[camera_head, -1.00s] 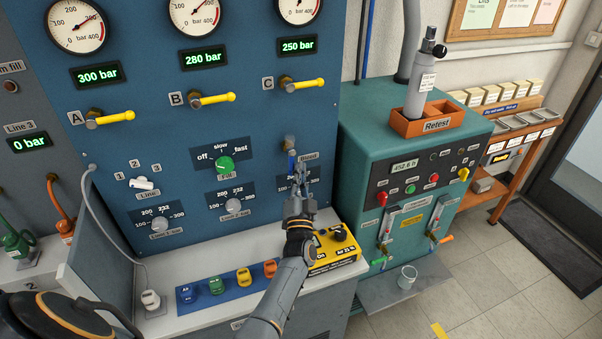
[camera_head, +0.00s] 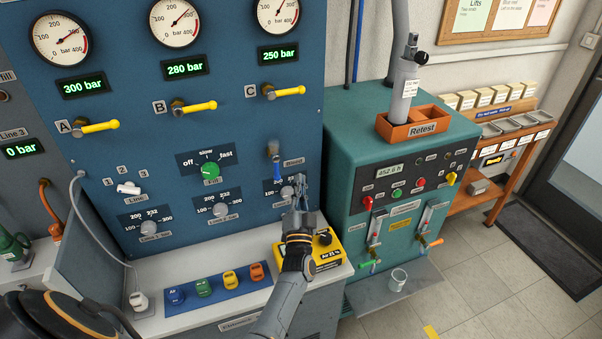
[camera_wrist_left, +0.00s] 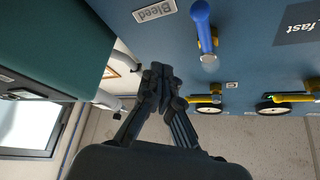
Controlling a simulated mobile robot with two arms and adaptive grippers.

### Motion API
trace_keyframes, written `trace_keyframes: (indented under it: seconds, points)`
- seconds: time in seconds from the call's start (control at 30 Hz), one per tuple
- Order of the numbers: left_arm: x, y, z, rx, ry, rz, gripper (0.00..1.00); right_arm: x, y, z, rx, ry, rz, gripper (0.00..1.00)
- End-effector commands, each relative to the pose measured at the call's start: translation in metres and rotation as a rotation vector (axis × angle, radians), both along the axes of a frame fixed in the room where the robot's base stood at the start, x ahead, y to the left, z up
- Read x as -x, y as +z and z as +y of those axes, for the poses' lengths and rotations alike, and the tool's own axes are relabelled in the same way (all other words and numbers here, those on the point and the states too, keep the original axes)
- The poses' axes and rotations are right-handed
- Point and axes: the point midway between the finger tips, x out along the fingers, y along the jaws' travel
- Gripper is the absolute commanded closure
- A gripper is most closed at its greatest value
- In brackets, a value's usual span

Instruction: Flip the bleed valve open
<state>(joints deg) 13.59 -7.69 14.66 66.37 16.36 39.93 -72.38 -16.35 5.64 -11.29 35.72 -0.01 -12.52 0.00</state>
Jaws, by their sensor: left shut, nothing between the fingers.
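The bleed valve has a short blue lever (camera_head: 277,171) that hangs down from its pivot on the blue panel, left of the "Bleed" label (camera_head: 293,162). In the left wrist view, which is turned upside down, the blue lever (camera_wrist_left: 201,22) runs up from its pivot, near the "Bleed" label (camera_wrist_left: 153,11). My left gripper (camera_head: 299,184) is shut and empty, to the right of the lever and near its lower end. In the left wrist view its fingertips (camera_wrist_left: 161,72) show apart from the lever. My right gripper is not in view.
Yellow handles A (camera_head: 100,126), B (camera_head: 199,106) and C (camera_head: 290,91) stick out above. A selector knob (camera_head: 220,209) is at left. A yellow box (camera_head: 325,250) sits on the bench below my gripper. A teal test cabinet (camera_head: 345,125) stands at right.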

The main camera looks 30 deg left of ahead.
Motion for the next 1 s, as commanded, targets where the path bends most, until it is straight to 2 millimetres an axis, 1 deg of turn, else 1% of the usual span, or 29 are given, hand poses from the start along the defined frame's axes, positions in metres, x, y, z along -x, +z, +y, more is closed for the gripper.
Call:
trace_keyframes:
  seconds: [0.03, 0.1, 0.17, 0.3, 0.4, 0.7, 1.0]
  points:
    - [0.011, 0.005, -0.003, 0.000, 0.001, 0.005, 1.00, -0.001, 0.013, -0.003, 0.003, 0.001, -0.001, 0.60]
    - [0.023, 0.004, -0.007, 0.002, 0.000, 0.005, 1.00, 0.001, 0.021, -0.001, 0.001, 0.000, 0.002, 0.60]
    - [0.033, 0.004, -0.011, 0.000, 0.001, 0.003, 1.00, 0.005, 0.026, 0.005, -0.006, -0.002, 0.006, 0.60]
    - [0.051, 0.003, -0.018, 0.001, 0.000, 0.001, 1.00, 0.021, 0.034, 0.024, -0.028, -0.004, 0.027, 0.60]
    - [0.058, 0.002, -0.020, 0.000, -0.001, 0.001, 1.00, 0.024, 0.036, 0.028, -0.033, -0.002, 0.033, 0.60]
    - [0.061, 0.000, -0.021, -0.001, -0.001, -0.001, 1.00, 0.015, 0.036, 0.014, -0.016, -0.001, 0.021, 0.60]
    - [0.061, 0.000, -0.021, 0.000, -0.002, 0.000, 1.00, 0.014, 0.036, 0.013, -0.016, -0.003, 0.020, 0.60]
